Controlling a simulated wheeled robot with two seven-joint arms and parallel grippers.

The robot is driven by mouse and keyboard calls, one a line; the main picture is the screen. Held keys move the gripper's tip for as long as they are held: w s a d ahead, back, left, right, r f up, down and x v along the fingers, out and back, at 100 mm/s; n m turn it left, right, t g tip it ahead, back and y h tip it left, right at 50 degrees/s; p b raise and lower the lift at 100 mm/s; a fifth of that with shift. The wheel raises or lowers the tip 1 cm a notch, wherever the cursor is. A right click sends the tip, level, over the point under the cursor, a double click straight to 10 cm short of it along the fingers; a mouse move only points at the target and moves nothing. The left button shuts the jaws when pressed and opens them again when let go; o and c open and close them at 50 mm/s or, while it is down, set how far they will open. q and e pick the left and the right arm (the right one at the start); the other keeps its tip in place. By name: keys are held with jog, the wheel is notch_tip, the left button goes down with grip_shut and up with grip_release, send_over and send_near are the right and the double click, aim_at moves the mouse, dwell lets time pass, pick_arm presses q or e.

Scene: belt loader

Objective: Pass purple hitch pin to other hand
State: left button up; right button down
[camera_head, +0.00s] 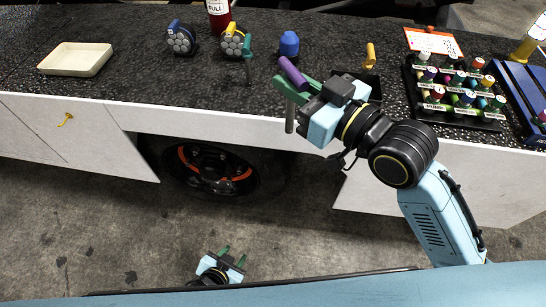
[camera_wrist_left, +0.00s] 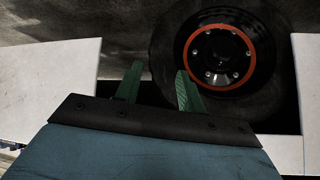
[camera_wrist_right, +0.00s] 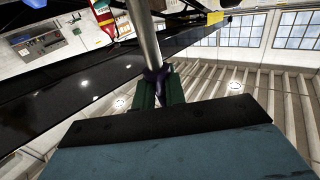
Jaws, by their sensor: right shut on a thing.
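The purple hitch pin (camera_head: 292,73) is held by my right gripper (camera_head: 296,90) at the front edge of the dark worktop. Its purple handle points up and left, and its metal shank (camera_head: 290,116) hangs below the fingers. In the right wrist view the grey shank (camera_wrist_right: 146,35) runs up from the green fingers (camera_wrist_right: 158,92), with some purple showing between them. My left gripper (camera_head: 232,257) is low near my body, over the floor, well apart from the pin. In the left wrist view its green fingers (camera_wrist_left: 159,88) stand apart with nothing between them.
A rack (camera_head: 462,112) of several coloured, labelled pins stands at the right, beside a blue frame (camera_head: 515,92). A cream tray (camera_head: 75,59), a green-handled pin (camera_head: 248,58) and a blue knob (camera_head: 289,44) are on the worktop. Space before the worktop is open.

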pick_arm(q)
jog(key=w+d+r+t+h, duration=0.1)
jog(key=w+d+r+t, duration=0.15)
jog(key=d+r, duration=0.5)
jog(key=n+t+h, duration=0.2)
jog(key=t+h, duration=0.1)
jog(key=t, duration=0.3)
send_near(291, 122)
jog(key=x, duration=1.2)
jog(key=shift+w+d, duration=0.15)
jog(key=shift+w, duration=0.25)
grip_shut()
pick_arm(e)
jog(key=c, duration=1.4)
grip_release()
